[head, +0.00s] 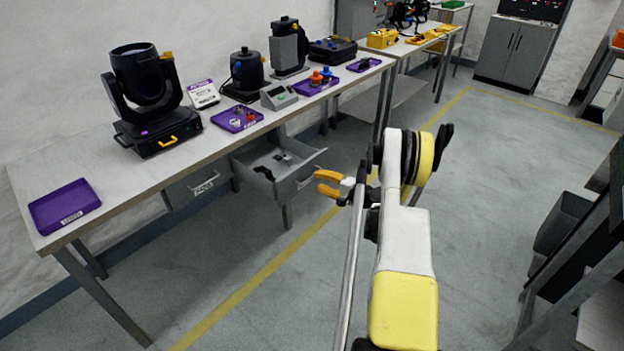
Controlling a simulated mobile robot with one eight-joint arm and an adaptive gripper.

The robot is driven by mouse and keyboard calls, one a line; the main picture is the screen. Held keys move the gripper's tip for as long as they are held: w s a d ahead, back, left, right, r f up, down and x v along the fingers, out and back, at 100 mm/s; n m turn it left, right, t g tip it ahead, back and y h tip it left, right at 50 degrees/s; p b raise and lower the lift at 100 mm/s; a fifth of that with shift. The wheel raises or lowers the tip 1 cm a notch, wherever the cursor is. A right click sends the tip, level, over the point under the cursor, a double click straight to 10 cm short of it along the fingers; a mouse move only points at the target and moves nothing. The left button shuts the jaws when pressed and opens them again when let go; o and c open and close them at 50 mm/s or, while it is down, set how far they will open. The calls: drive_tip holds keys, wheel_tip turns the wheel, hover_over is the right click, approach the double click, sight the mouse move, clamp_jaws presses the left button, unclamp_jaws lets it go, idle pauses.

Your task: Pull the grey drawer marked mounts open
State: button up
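A grey drawer (301,181) under the long workbench stands pulled out, with a few small dark items inside. A mark on its front cannot be read from here. A second grey drawer (178,197) to its left is shut; its white label is too small to read surely. My gripper (317,182), with orange fingers, is just right of the open drawer's front, pointing towards it. The fingers are apart with a gap between them, and nothing shows in them. Whether they touch the drawer's handle cannot be told.
The workbench (110,172) carries a black moving-head light (142,85), purple trays (64,206) and other lamp units (246,72). A bench leg stands close behind the open drawer. The grey floor (290,290) in front is clear. Dark shelving (570,255) stands at the right.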

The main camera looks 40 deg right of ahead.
drive_tip(key=v, duration=0.7)
drive_tip(key=shift+s, duration=0.25)
drive_tip(key=shift+w+r, duration=0.1)
